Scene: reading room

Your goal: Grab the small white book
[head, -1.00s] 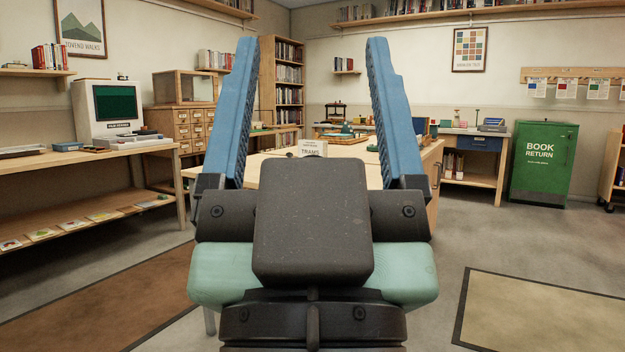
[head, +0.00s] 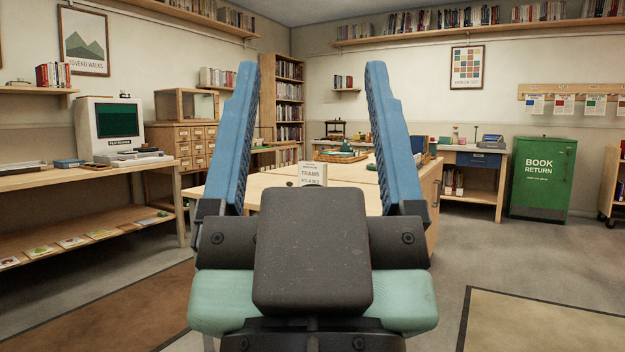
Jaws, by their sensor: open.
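A small white book (head: 312,174) with dark lettering that reads "TRAMS" stands upright on the wooden table (head: 268,176) ahead. Its lower part is hidden behind the dark body of my gripper. My gripper (head: 312,64) fills the middle of the head view, its two blue fingers wide apart and nothing between them. In the picture the book shows between the fingers, but it is farther off, and my gripper is not touching it.
A tray (head: 341,157) lies on the table behind the book. A long desk with a computer (head: 111,125) runs along the left. A green book return bin (head: 542,178) stands at the right. Open floor with mats (head: 540,322) lies to both sides.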

